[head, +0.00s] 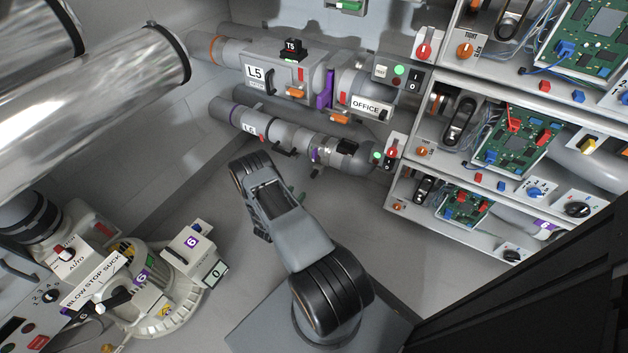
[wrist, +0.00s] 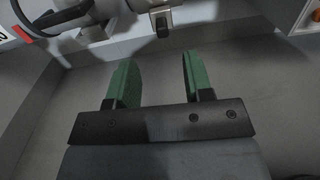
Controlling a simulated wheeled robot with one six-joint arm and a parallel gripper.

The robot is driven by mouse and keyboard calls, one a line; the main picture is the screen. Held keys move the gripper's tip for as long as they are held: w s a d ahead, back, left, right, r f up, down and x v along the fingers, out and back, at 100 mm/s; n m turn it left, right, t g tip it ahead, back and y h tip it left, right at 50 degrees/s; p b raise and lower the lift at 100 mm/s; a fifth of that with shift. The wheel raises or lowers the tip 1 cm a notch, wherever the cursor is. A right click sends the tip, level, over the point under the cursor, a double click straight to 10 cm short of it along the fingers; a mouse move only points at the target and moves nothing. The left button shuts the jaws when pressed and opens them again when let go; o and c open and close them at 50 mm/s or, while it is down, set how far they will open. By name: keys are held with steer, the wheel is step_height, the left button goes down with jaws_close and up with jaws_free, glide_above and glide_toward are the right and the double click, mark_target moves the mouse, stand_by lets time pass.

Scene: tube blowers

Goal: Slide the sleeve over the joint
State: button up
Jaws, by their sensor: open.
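The lower tube line, labelled L6 (head: 249,129), runs along the back wall in the head view. A grey collar with a purple band (head: 321,150), possibly the sleeve, sits on it, with a small handle (head: 316,171) below. A dark patch (head: 347,147) shows just right of the collar, possibly the joint; I cannot tell whether the collar covers it. My gripper (wrist: 157,75) is open and empty, its two green fingers apart in the wrist view. In the head view my arm mostly hides it, below the L6 line. A metal bracket-like part (wrist: 160,20) lies beyond the fingertips, apart from them.
The upper tube line L5 (head: 255,72) with its OFFICE label (head: 367,107) runs above L6. Shelves with circuit boards (head: 515,140) stand at right. A round blow-suck console (head: 150,285) stands lower left. Floor left of my arm is clear.

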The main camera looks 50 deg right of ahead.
mark_target(312, 176)
steer(key=shift+n+t, duration=0.3)
steer(key=b+x, duration=0.1)
steer(key=x, duration=0.3)
steer(key=f+b+x, duration=0.1)
steer(key=x, duration=0.3)
steer(key=f+b+x, duration=0.1)
steer(key=b+x, duration=0.1)
steer(key=x, duration=0.2)
steer(key=shift+s+d+r, duration=0.1)
steer(key=shift+d, duration=0.05)
steer(key=shift+d+r, duration=0.1)
steer(key=shift+d, duration=0.6)
steer(key=shift+c, duration=0.3)
jaws_close()
